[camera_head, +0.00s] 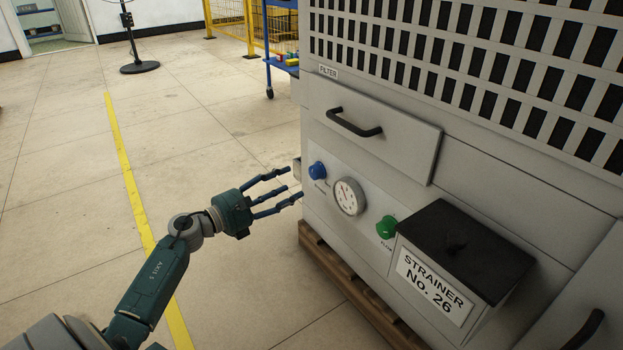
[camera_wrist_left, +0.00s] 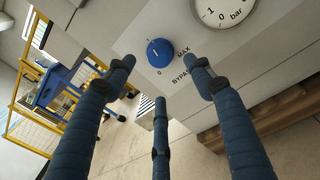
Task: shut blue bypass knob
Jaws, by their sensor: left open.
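The blue bypass knob (camera_head: 317,170) sits on the grey front panel of the machine, left of a round gauge. In the left wrist view the knob (camera_wrist_left: 159,52) shows a white pointer line, with "0", "MAX" and "BYPASS" printed around it. My left gripper (camera_head: 284,188) has its three blue fingers spread open and empty, just left of and below the knob in the head view. In the left wrist view the fingers (camera_wrist_left: 160,75) reach toward the panel, with the knob seen beyond and between their tips. I cannot tell the exact gap. My right gripper is not in view.
A pressure gauge (camera_head: 348,196) and a green flow knob (camera_head: 386,227) are on the same panel. A black-lidded strainer box (camera_head: 434,285) juts out at right. A drawer handle (camera_head: 354,123) sticks out above. The machine stands on a wooden pallet (camera_head: 345,285).

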